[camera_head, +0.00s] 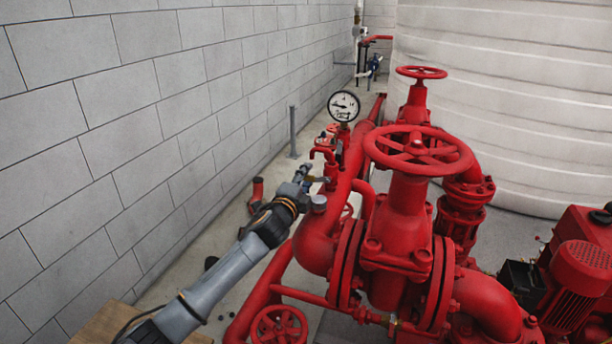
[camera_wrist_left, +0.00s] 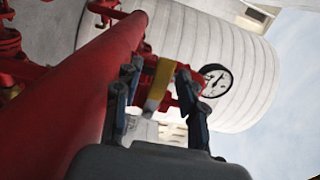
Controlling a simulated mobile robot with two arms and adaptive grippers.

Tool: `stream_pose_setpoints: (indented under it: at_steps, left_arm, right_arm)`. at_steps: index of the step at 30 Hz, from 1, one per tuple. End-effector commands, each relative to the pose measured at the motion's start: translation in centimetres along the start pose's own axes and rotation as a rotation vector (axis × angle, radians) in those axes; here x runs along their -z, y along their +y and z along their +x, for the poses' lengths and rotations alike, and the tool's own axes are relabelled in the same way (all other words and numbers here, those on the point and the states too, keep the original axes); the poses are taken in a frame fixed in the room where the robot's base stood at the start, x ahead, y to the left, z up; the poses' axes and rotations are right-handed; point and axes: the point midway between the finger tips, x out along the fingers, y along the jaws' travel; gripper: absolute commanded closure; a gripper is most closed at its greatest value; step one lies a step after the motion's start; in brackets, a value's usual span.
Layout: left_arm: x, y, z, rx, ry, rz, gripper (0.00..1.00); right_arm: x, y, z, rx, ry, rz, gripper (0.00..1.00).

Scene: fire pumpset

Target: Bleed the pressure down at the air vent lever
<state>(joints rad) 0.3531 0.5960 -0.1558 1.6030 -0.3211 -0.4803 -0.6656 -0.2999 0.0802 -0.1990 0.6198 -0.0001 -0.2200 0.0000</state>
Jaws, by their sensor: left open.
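My left gripper (camera_head: 312,182) reaches in from the lower left, beside the red pipework below the gauge. In the left wrist view its dark fingers (camera_wrist_left: 158,90) are apart, one on each side of a yellow lever (camera_wrist_left: 162,80). The lever has a pale metal lower end and lies between the fingers; I cannot tell whether either finger touches it. In the head view the lever is too small and covered to make out clearly. A round white pressure gauge (camera_head: 343,106) stands above the small red fittings (camera_head: 327,148). It also shows in the left wrist view (camera_wrist_left: 216,80). My right gripper is not visible.
A large red valve with a handwheel (camera_head: 418,150) stands just right of my left gripper. A thick red pipe (camera_wrist_left: 100,85) runs close along the fingers' left side. A grey block wall (camera_head: 130,130) bounds the left. A white ribbed tank (camera_head: 510,90) stands behind.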

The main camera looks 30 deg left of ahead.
Motion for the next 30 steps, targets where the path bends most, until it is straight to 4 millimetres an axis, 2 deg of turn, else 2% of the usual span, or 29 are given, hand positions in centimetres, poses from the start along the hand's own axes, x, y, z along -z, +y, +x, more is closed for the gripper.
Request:
stream_pose_setpoints:
  at_steps: [11, 18, 30]
  left_arm:
    - [0.05, 0.05, 0.53, -0.001, 0.001, 0.0, 0.59]
    - [0.04, 0.05, 0.52, -0.001, 0.0, 0.0, 1.0]
    - [0.14, -0.1, 0.95, 0.0, 0.0, 0.017, 1.0]
  right_arm:
    - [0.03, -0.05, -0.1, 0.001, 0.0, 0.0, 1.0]
    - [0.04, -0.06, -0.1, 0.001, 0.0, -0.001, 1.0]
    - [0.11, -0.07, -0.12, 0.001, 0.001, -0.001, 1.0]
